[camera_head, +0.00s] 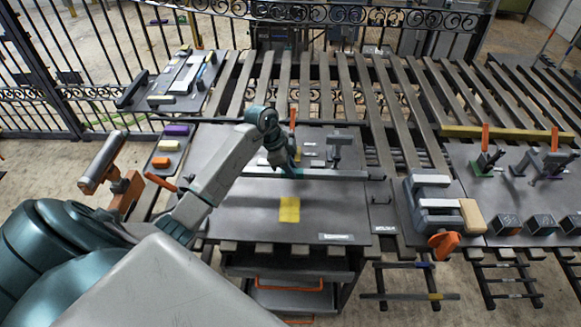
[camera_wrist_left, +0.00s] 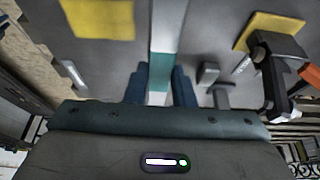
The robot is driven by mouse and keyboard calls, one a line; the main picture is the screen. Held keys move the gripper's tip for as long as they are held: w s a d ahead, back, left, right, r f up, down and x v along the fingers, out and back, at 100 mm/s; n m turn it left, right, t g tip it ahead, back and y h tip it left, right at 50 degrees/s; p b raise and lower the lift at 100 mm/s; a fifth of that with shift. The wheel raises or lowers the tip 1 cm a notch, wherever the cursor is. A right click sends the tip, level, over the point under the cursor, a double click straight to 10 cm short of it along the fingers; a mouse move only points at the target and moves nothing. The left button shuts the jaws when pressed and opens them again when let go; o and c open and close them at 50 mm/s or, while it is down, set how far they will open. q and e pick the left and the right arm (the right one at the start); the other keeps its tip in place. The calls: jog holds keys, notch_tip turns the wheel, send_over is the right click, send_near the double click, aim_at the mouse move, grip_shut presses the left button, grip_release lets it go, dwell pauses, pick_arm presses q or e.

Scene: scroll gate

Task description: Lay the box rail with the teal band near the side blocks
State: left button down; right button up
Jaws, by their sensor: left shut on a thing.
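The long grey box rail (camera_head: 335,174) lies across the dark bench plate (camera_head: 245,215) in the head view, running left to right. Its teal band (camera_wrist_left: 165,66) shows in the left wrist view, just in front of my fingers. My left gripper (camera_head: 291,170) is shut on the rail near its middle; its two dark blue fingers (camera_wrist_left: 160,88) stand on either side of it. Whether the rail touches the plate is hard to tell. I cannot tell for certain which pieces are the side blocks. My right gripper is not in view.
A yellow patch (camera_head: 289,209) lies on the plate in front of the rail. A dark upright clamp (camera_head: 336,148) stands behind it. Small coloured blocks (camera_head: 165,145) lie on a side plate at left.

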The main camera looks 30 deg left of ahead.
pick_arm(q)
jog(key=shift+f+b, duration=0.7)
jog(key=shift+f, duration=0.2)
notch_tip(320, 180, down, 2)
jog(key=shift+f+b, duration=0.2)
jog(key=shift+b, duration=0.85)
jog(key=shift+f, duration=0.4)
jog(key=shift+f, duration=0.35)
jog(key=c, duration=1.1)
grip_release()
jog(key=shift+c, duration=0.2)
jog(key=b+v, duration=0.3)
jog(key=v, duration=0.7)
jog(key=shift+s+a+r, duration=0.15)
jog(key=shift+r, duration=0.25)
